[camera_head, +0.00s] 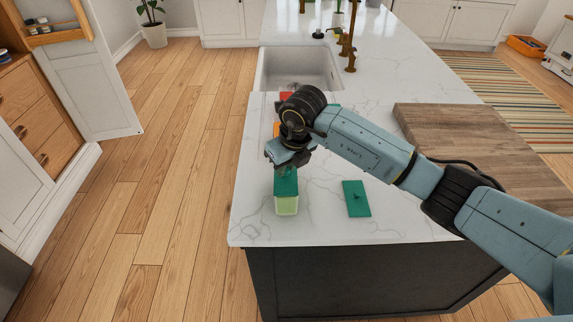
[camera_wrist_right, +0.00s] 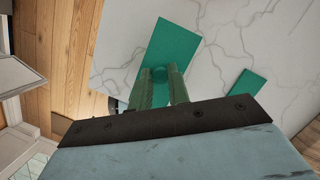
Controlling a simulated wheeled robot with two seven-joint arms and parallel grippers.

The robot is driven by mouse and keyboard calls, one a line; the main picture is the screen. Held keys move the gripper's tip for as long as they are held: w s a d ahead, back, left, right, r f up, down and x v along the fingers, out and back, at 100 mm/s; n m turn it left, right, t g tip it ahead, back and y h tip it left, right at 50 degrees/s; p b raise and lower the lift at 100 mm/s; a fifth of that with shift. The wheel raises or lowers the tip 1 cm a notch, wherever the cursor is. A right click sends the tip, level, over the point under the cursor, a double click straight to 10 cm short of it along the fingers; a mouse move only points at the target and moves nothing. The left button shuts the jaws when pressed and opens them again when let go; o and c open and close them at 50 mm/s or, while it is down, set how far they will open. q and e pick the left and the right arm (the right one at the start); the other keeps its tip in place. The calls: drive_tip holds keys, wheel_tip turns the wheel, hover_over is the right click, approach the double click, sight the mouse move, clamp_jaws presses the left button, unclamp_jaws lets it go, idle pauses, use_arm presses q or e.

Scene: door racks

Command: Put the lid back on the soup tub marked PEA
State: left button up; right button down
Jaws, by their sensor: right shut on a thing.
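A pale green tub (camera_head: 287,206) stands near the front left of the white counter. A dark green lid (camera_head: 286,183) is over its top; I cannot tell whether it is seated or just above. My right gripper (camera_head: 287,165) is shut on this lid's knob from above; the lid also shows in the right wrist view (camera_wrist_right: 178,45), with the fingers (camera_wrist_right: 160,75) around the knob. A second green lid (camera_head: 356,199) lies flat on the counter to the right, and it also shows in the wrist view (camera_wrist_right: 243,92). No PEA marking is readable. My left gripper is not seen.
Behind my gripper, a red thing (camera_head: 284,97) and an orange thing (camera_head: 276,130) show partly past the arm. A sink (camera_head: 298,70) lies farther back. A wooden board (camera_head: 480,145) is on the right. The counter's left edge is close to the tub.

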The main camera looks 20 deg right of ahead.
idle(0.4)
drive_tip(key=c, duration=0.8)
unclamp_jaws()
drive_tip(key=shift+o, duration=0.2)
drive_tip(key=shift+r+p, duration=2.2)
drive_tip(key=shift+r, duration=1.3)
drive_tip(key=shift+c, duration=0.4)
clamp_jaws()
